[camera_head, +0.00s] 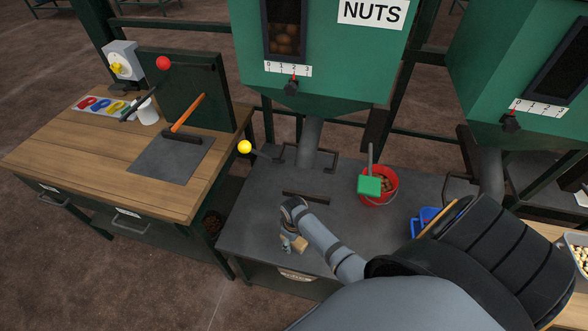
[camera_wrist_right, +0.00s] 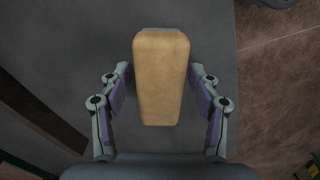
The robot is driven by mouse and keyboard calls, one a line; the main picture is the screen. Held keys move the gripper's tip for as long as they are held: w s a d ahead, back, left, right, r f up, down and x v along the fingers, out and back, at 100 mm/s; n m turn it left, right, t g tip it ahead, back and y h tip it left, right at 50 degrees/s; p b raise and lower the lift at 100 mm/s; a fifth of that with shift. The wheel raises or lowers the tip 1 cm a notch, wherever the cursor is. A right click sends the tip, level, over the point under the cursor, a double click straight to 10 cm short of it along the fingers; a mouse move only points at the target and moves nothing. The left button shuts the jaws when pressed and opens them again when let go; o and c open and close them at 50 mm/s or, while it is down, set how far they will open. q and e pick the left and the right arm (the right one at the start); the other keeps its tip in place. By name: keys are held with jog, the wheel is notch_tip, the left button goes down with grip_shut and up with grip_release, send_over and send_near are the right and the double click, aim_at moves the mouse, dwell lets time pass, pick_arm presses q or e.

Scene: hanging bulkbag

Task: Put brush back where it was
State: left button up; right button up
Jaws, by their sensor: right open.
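A tan, wooden-looking block, which appears to be the brush (camera_head: 301,243), rests on the grey metal table (camera_head: 250,215) near its front edge. My right gripper (camera_head: 292,246) is at it, partly hiding it in the head view. In the right wrist view the brush (camera_wrist_right: 160,78) lies between the two fingers of my right gripper (camera_wrist_right: 165,100), lengthwise along the view. The fingers are open, one on each side, with a gap on both sides. Any bristles are hidden. My left gripper is not in view.
A dark bar (camera_head: 306,197) lies behind the gripper. A red bucket (camera_head: 378,199) with a green scoop (camera_head: 369,186) stands to the right, beside a blue container (camera_head: 427,222). A wooden bench (camera_head: 60,150) at left holds an orange-handled tool (camera_head: 187,113). Green hoppers (camera_head: 330,80) overhang the table.

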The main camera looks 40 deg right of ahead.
jog(key=shift+r, duration=0.2)
notch_tip(320, 180, up, 12)
jog(key=p, duration=0.1)
jog(key=shift+f, duration=0.1)
dwell(0.5)
